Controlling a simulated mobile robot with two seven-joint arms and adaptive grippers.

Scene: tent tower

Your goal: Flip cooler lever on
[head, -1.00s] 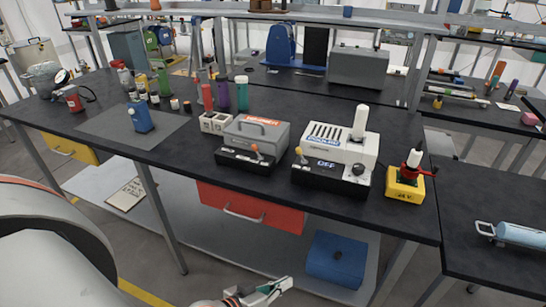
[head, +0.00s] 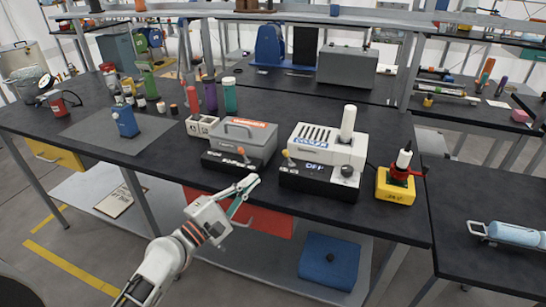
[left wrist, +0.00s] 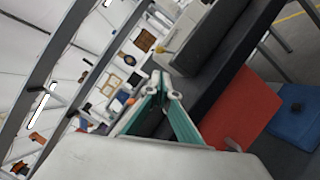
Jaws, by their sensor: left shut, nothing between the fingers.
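The cooler (head: 322,147) is a white box on a black base, on the bench right of centre, with a white cylinder on top. Its small display reads OFF. A lever with a yellow knob (head: 286,154) stands at the left of its base. My left gripper (head: 252,184) is shut and empty, in front of the bench edge, to the left of and lower than the lever and apart from it. In the left wrist view, its green fingers (left wrist: 162,98) come together, and a small yellow knob (left wrist: 167,52) shows beyond them. My right gripper is not in view.
A grey box with a red label (head: 247,138) and an orange-knobbed lever (head: 241,151) stands left of the cooler. A yellow block with a red handle (head: 395,186) stands to its right. A red drawer (head: 262,218) is under the bench, behind my left arm.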

